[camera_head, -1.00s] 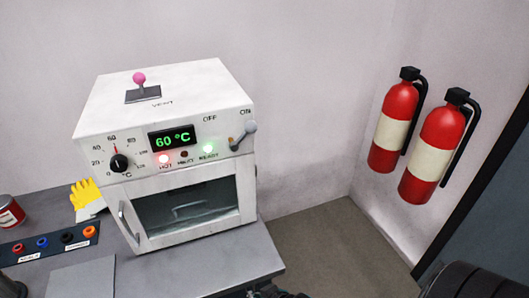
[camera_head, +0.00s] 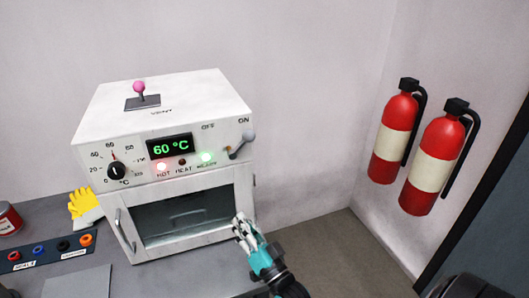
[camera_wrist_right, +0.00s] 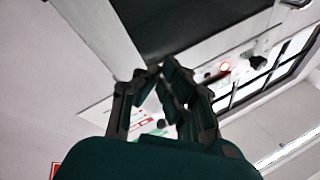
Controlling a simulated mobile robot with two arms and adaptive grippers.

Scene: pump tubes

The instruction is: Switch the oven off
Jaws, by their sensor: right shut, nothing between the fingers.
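The white oven (camera_head: 215,215) stands on the grey bench in the head view. Its power switch (camera_head: 246,140), a grey-tipped lever at the right of the front panel, leans right towards ON, away from OFF. The display (camera_head: 170,146) reads 60 °C in green. The HOT lamp glows red, READY glows green, and HEAT is dark. My right gripper (camera_head: 239,221) is shut and empty, below the switch by the right side of the oven door, apart from the switch. In the right wrist view, my fingers (camera_wrist_right: 160,72) cover part of the oven panel. My left gripper is out of view.
A pink-tipped vent lever (camera_head: 139,87) stands on the oven top. A yellow glove (camera_head: 82,203), a red can (camera_head: 8,219) and a strip of coloured sockets (camera_head: 50,250) are at the left. Two fire extinguishers (camera_head: 395,138) hang on the right wall. The space right of the oven is clear.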

